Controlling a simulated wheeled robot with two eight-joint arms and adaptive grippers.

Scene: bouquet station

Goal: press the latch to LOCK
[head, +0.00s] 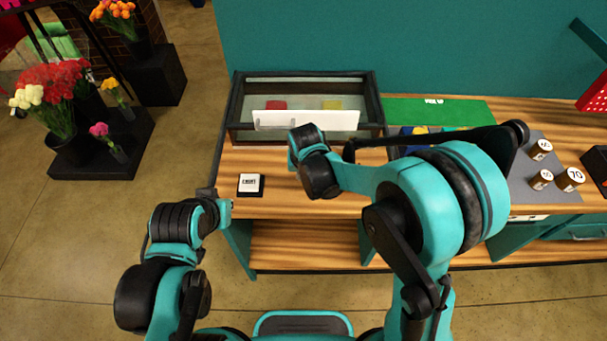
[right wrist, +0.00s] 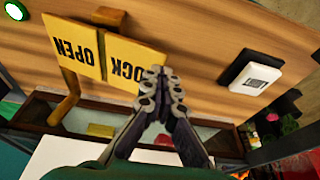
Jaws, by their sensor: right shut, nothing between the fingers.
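Two yellow plates show in the right wrist view, upside down on a wooden surface. One reads OPEN (right wrist: 75,45); the LOCK plate (right wrist: 130,58) beside it is partly covered by my fingertips. A yellow-brown bar (right wrist: 70,97), which looks like the latch lever, sticks out at the OPEN plate's edge. My right gripper (right wrist: 162,82) is shut and empty, its tips over the LOCK plate's side; I cannot tell whether they touch. In the head view my arm hides the plates. My left gripper (head: 220,203) is at the table's left front edge, its fingers unclear.
A glass-walled case (head: 233,115) with a white panel (head: 305,120) stands at the table's back left. A white-topped black block (head: 250,184) lies near the front left edge and shows in the right wrist view (right wrist: 258,77). Several brown jars (head: 541,180) stand at the right.

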